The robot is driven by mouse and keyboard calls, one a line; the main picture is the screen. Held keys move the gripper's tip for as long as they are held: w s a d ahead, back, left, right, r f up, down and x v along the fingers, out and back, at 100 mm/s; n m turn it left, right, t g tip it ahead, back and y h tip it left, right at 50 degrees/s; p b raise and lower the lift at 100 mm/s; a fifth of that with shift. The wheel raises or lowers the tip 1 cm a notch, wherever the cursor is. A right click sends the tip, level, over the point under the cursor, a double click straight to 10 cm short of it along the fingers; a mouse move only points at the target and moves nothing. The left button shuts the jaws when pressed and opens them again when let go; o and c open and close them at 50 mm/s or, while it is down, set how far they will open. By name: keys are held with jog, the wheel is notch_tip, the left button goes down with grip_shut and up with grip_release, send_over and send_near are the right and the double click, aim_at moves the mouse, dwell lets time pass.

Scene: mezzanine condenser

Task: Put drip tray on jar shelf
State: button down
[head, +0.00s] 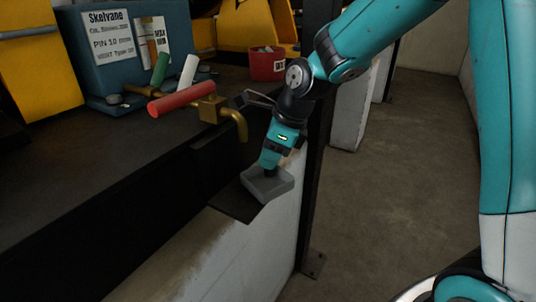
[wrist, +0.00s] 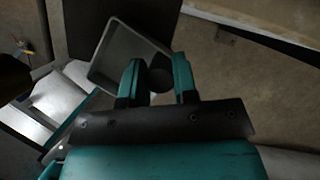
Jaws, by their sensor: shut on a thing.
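The drip tray (head: 273,187) is a small grey open box with a dark round knob. It also shows in the wrist view (wrist: 98,68). My gripper (head: 270,172) points down and is shut on the tray's knob; in the wrist view its teal fingers (wrist: 157,75) stand either side of the knob. The tray overlaps a small dark plate (head: 232,204) below the brass tap, likely the jar shelf. I cannot tell whether the tray touches the plate. The fingers hide part of the tray.
A brass tap (head: 239,124) with a red handle (head: 182,98) stands close left of my gripper. Behind are a blue box with notices (head: 100,55) and a red tub (head: 267,65). A dark post (head: 318,190) rises to the right; the floor beyond is open.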

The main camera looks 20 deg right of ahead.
jog(key=shift+w+a+f, duration=0.1)
jog(key=shift+f, duration=0.1)
jog(key=shift+f, duration=0.15)
jog(key=c, duration=0.9)
grip_release()
jog(key=v, duration=1.1)
jog(key=s+a+f+n+g, duration=0.1)
jog(key=s+a+n, duration=0.3)
jog(key=s+n, duration=0.6)
jog(key=s+a+f+n+g, duration=0.1)
jog(key=s+a+n, duration=0.4)
jog(key=s+n, duration=0.6)
jog(key=n, duration=1)
jog(key=shift+s+a+f, duration=0.35)
